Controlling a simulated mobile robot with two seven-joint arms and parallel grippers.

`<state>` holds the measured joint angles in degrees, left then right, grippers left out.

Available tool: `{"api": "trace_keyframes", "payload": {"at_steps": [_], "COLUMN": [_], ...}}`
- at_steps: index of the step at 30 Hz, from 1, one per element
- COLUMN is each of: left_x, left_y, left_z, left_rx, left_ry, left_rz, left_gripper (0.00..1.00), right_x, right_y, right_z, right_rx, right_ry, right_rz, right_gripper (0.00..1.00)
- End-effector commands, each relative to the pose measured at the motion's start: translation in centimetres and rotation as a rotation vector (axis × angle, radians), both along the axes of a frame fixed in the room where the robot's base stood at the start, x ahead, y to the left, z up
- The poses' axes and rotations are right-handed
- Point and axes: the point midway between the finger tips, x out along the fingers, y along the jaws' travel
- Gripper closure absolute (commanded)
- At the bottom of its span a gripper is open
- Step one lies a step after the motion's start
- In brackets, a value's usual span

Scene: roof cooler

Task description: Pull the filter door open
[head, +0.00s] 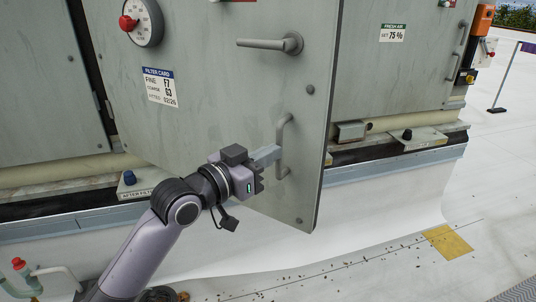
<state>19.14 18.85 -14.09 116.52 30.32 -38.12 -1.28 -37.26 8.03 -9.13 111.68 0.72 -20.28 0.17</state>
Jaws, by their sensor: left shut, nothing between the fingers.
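The filter door (215,90) is the grey panel with the filter card (159,86) and a round dial (141,22). It stands ajar, angled out from the cabinet, with its free right edge towards me. A lever handle (270,43) sits near its top and a vertical grey pull handle (285,148) lower at the right. My left gripper (277,154) is shut and empty, its fingertips at the pull handle. I cannot tell whether they touch it or pass behind it. My right gripper is not in view.
The fresh air panel (392,70) stands to the right behind the door. A ledge with dark knobs (407,134) runs along the cabinet below. Pipes with a red cap (18,262) stand at bottom left. The pale roof floor is open at the right, with a yellow patch (449,242).

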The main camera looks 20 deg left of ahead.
Motion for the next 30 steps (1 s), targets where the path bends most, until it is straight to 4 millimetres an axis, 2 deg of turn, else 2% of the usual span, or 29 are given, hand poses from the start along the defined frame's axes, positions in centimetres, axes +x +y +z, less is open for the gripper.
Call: {"api": "trace_keyframes", "payload": {"at_steps": [29,30], "left_x": [0.01,0.0], "left_y": [0.02,0.02], "left_z": [-0.01,-0.01], "left_rx": [0.0,0.0], "left_ry": [0.0,0.0], "left_rz": [0.0,0.0], "left_gripper": [1.0,0.96], "right_x": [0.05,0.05], "right_y": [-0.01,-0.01], "right_z": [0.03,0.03], "right_rx": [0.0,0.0], "right_ry": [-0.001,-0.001], "right_rz": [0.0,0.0], "right_gripper": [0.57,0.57]}}
